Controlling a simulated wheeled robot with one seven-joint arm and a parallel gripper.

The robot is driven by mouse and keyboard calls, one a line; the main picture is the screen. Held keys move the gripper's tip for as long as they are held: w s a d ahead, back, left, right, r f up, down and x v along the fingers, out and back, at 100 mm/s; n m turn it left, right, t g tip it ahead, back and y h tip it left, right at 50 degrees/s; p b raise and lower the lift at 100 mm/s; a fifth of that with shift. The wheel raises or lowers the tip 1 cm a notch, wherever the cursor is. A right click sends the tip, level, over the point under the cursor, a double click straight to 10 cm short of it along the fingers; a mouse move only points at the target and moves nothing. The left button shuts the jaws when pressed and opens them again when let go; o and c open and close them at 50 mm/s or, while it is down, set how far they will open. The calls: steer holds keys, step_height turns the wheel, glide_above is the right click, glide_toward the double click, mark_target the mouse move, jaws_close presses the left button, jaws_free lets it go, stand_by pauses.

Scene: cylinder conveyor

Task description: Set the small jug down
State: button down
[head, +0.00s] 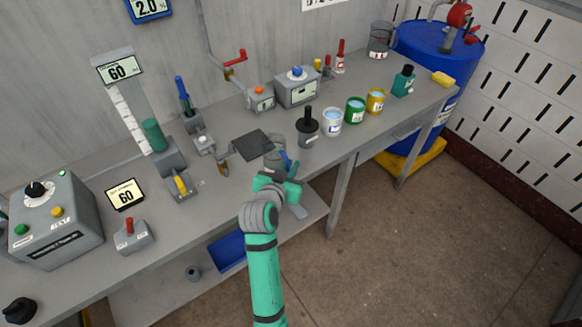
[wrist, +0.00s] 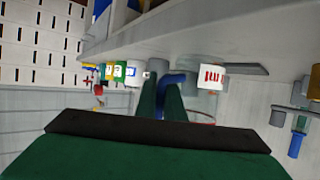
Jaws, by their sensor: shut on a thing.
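The small jug (head: 274,152) is clear-grey with a blue handle, at the front edge of the bench, right of a dark square plate (head: 253,145). My gripper (head: 287,170) is shut on its handle. In the wrist view, which is upside down, the blue handle sits between the green fingers of my gripper (wrist: 160,92). The clear jug body (wrist: 207,106) with a red rim line shows beside them. The jug looks upright. I cannot tell whether its base touches the bench; my gripper partly hides it in the head view.
A grey pot with a black handle (head: 308,130) stands close right of the jug, then white (head: 332,124), green (head: 355,112) and yellow (head: 376,103) cans. The bench (head: 345,146) has a narrow bare strip in front of them. A control box (head: 297,90) stands behind.

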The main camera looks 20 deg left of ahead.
steer(key=shift+w+d+f, duration=0.1)
steer(key=shift+d+f, duration=0.05)
steer(key=shift+f, duration=0.35)
steer(key=shift+f, duration=0.1)
steer(key=c, duration=1.9)
jaws_free()
steer(key=shift+o, duration=0.2)
